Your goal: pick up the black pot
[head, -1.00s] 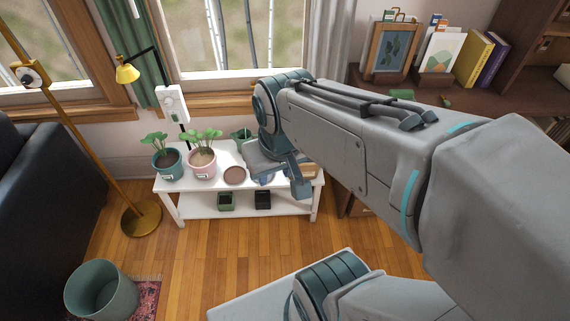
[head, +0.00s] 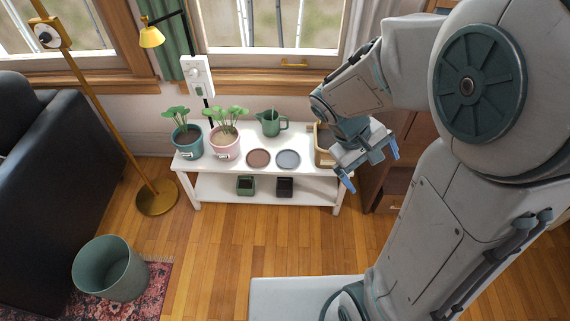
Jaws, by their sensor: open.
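The black pot (head: 284,187) is a small square pot on the lower shelf of the white plant bench (head: 218,188). A similar small green pot (head: 245,186) stands to its left on the same shelf. My gripper (head: 371,168) is open and empty, with its two blue-tipped fingers apart. It is in front of the right end of the bench, to the right of the black pot and apart from it.
The bench top holds a teal potted plant (head: 187,143), a pink potted plant (head: 225,144), a brown saucer (head: 258,158), a grey saucer (head: 288,159), a green watering jug (head: 271,122) and a wooden box (head: 323,146). The floor (head: 210,241) in front is clear.

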